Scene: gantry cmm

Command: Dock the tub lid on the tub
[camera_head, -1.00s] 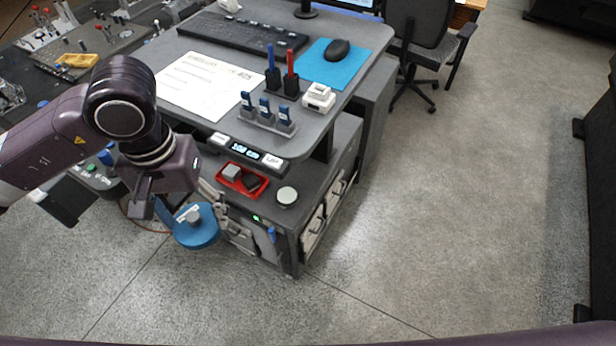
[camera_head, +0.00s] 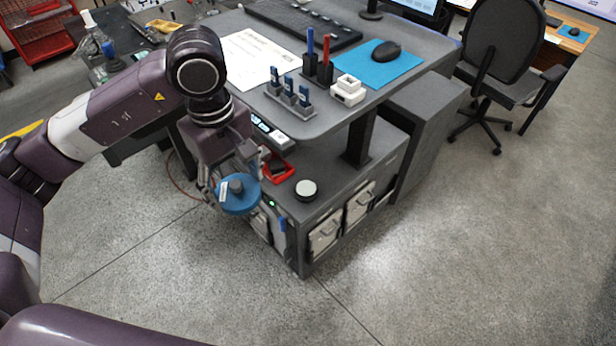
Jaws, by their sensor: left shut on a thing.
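A round blue lid (camera_head: 245,205) with a grey knob and a small white label hangs in front of the left end of the desk. My left gripper (camera_head: 232,178) is shut on the lid and holds it in the air above the floor, near the lower shelf. The gripper body partly hides where the fingers grip. I cannot make out a tub that I am sure of. My right gripper is not in view.
The desk's lower shelf (camera_head: 338,182) holds a red tray (camera_head: 290,173) and a round pale-topped object (camera_head: 306,188). Above is the worktop (camera_head: 335,120) with pen holders and a mouse (camera_head: 387,51). An office chair (camera_head: 505,55) stands right. Floor in front is clear.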

